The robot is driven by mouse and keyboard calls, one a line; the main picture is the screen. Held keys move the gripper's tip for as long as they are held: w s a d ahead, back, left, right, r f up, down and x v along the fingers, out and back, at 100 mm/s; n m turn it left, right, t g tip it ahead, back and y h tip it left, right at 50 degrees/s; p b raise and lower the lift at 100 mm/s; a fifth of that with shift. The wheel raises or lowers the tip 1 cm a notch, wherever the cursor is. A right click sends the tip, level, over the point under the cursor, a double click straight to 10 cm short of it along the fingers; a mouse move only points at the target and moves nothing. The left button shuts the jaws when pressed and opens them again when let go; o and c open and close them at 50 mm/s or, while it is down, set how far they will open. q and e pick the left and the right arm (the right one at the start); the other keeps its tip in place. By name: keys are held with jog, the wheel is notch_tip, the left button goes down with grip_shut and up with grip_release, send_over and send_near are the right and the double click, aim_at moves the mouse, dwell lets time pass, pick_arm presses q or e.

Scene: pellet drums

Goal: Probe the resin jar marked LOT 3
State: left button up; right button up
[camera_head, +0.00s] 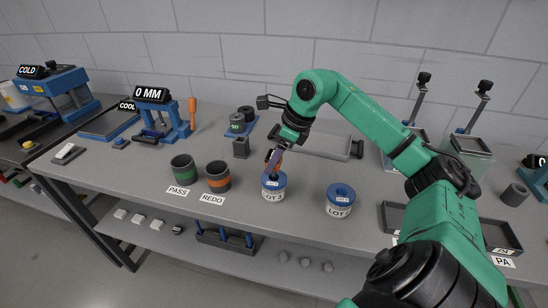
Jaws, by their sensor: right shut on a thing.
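My right gripper (273,160) reaches down over the left of two white jars with blue tops, the jar (273,194) near the middle of the bench. It is shut on a slim probe-like thing, mostly hidden by the fingers, whose lower end meets or overlaps the jar's blue top; I cannot tell how deep it goes. The second jar (340,209) stands upright to the right, with a hole in its blue top. Both labels begin with LOT, but I cannot read the digits surely. My left gripper is not in view.
A green-banded cup (184,175) marked PASS and an orange-banded cup (218,183) marked REDO stand left of the jars. A blue stand with a 0 MM display (152,94) is behind. A grey tray (325,146) lies behind the jars; dark trays (500,238) lie at right.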

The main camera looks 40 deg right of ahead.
jog(key=shift+f+b, duration=1.5)
jog(key=shift+f, duration=0.15)
jog(key=o, duration=1.5)
jog(key=shift+c, duration=0.2)
jog(key=shift+r, duration=0.15)
jog(key=v, duration=0.5)
jog(key=shift+d+r, duration=0.1)
jog(key=shift+r, duration=0.05)
jog(key=p+v, duration=0.1)
jog(key=v, duration=0.8)
jog(key=shift+p, duration=0.3)
